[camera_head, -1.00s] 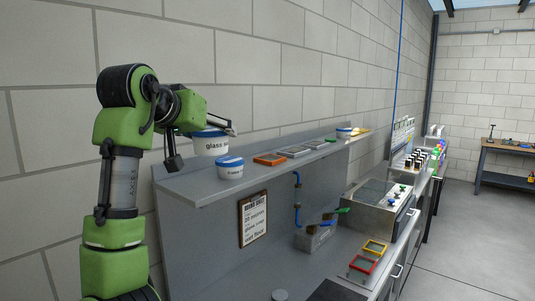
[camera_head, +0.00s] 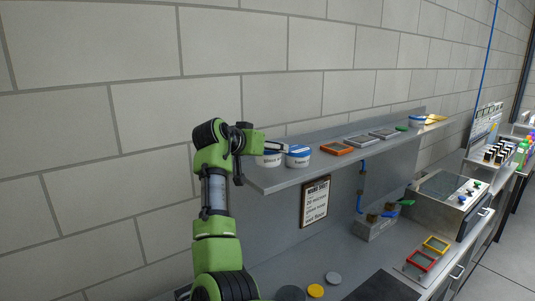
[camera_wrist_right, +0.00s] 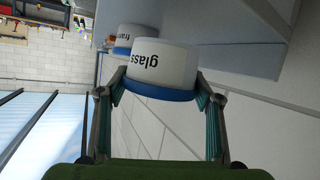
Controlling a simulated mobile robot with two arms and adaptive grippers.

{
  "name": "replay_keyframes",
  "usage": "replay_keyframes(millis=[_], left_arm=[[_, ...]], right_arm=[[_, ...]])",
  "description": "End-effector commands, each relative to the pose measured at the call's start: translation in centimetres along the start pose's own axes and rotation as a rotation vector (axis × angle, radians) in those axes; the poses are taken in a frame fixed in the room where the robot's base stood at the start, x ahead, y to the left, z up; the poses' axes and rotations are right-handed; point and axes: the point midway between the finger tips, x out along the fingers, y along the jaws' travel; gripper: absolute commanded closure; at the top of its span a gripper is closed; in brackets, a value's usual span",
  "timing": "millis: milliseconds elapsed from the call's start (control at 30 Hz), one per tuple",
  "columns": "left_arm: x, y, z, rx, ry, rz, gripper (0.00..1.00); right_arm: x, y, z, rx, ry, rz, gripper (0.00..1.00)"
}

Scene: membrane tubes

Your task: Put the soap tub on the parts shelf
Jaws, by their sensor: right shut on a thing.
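A white tub with a blue lid, its label starting "glass" (camera_head: 268,160), is at the left end of the grey shelf (camera_head: 300,177); the rest of its label is unreadable. My right gripper (camera_head: 276,149) is shut on this tub (camera_wrist_right: 160,65) near its lid. I cannot tell whether its base touches the shelf. A similar tub (camera_head: 298,157) with a label seeming to start "frame" stands just right of it. That tub also shows behind the held one in the right wrist view (camera_wrist_right: 122,40). My left gripper is not in view.
Further along the shelf are an orange frame (camera_head: 336,148), grey trays (camera_head: 366,140) and another blue-lidded tub (camera_head: 417,121). The block wall stands behind. Below are a hanging notice (camera_head: 315,203) and a counter with a yellow disc (camera_head: 315,291).

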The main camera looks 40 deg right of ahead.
Motion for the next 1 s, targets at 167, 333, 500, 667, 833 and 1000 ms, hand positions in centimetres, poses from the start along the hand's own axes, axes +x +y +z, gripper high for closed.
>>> replay_keyframes(millis=[167,333,500,667,833,1000], left_arm=[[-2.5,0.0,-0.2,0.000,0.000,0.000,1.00],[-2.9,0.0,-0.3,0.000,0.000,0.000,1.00],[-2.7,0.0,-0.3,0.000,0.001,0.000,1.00],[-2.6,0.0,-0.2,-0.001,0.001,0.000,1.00],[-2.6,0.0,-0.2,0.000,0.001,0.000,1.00],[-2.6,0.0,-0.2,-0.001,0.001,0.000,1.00]], right_arm=[[0.8,-0.4,1.6,-0.004,0.000,0.000,0.70],[1.3,-0.5,2.8,-0.001,0.001,0.001,0.70],[1.4,-0.5,2.9,0.000,0.002,0.000,0.70],[1.5,-0.6,3.2,-0.002,-0.001,0.000,0.35],[1.4,-0.6,3.1,-0.002,-0.001,0.000,0.23],[1.4,-0.6,3.1,-0.002,-0.001,0.000,0.23]])
